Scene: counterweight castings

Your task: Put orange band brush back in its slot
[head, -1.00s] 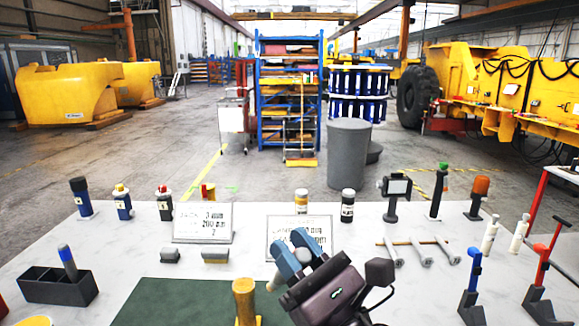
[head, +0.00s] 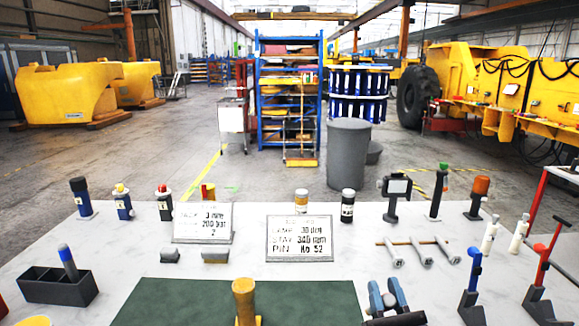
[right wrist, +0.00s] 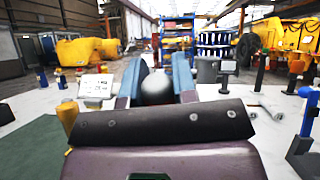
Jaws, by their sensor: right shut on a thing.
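A black slotted holder (head: 58,290) stands at the left of the table. One grey and blue upright piece (head: 67,261) stands in it, and other compartments look empty. My left gripper is not in view.
A yellow-brown upright peg (head: 244,301) stands on the green mat (head: 180,305). Bolts (head: 420,252) and blue and red levers (head: 471,287) are at the right. Bottles line the back.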

